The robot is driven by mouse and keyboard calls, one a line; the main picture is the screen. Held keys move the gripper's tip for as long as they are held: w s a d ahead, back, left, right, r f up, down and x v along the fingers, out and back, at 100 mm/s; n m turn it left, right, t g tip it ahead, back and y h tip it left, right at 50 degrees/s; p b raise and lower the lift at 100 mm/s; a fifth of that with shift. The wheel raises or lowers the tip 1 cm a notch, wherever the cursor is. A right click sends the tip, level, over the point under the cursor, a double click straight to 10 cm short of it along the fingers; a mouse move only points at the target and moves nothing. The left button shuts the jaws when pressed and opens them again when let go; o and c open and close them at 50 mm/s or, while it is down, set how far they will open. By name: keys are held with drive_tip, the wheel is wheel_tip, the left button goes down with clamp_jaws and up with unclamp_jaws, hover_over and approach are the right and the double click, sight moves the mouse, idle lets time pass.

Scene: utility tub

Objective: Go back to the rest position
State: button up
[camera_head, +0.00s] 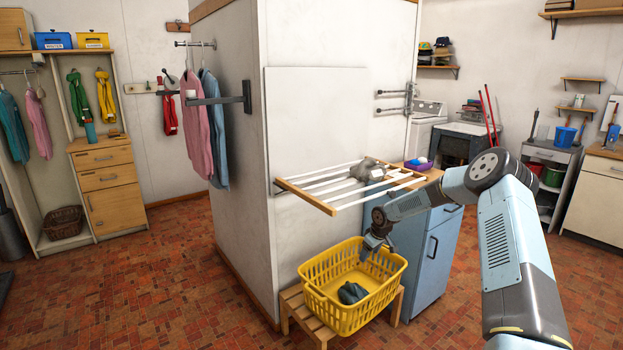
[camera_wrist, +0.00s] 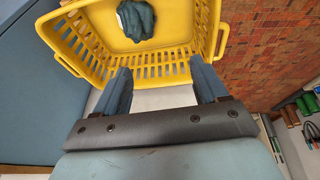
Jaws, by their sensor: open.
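My gripper (camera_head: 372,246) is above the right back side of the yellow laundry basket (camera_head: 345,318), pointing down. In the wrist view my gripper (camera_wrist: 166,82) is open, with its two blue fingers apart and nothing between them. A dark teal cloth bundle (camera_head: 351,293) lies in the basket, apart from the fingers. It also shows in the wrist view (camera_wrist: 137,20) with a small white tag. My arm reaches in from the right.
The basket stands on a low wooden stool (camera_head: 294,302). A white-barred drying rack (camera_head: 335,187) with a grey item (camera_head: 367,170) juts from the wall above. A blue cabinet (camera_head: 440,245) stands close behind. Tiled floor (camera_head: 180,290) is open at the left.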

drive_tip(key=s+r+m+h, duration=0.1)
drive_tip(key=s+r, duration=0.7)
drive_tip(key=r, duration=0.4)
drive_tip(key=s+r+m+h, duration=0.1)
drive_tip(key=s+r+h, duration=0.1)
drive_tip(key=s+r, duration=0.85)
drive_tip(key=s+r+m+h, duration=0.1)
drive_tip(key=s+r, duration=0.5)
drive_tip(key=r, duration=0.7)
drive_tip(key=s+r+m+t+y, duration=0.1)
drive_tip(key=s+r+m, duration=0.1)
drive_tip(key=s, duration=1.5)
drive_tip(key=s+r+m+t+y, duration=0.1)
drive_tip(key=s+r+m, duration=0.2)
drive_tip(key=s, duration=1.4)
wheel_tip(320, 180, up, 2)
drive_tip(key=shift+d+r, duration=0.2)
drive_tip(key=shift+d, duration=0.05)
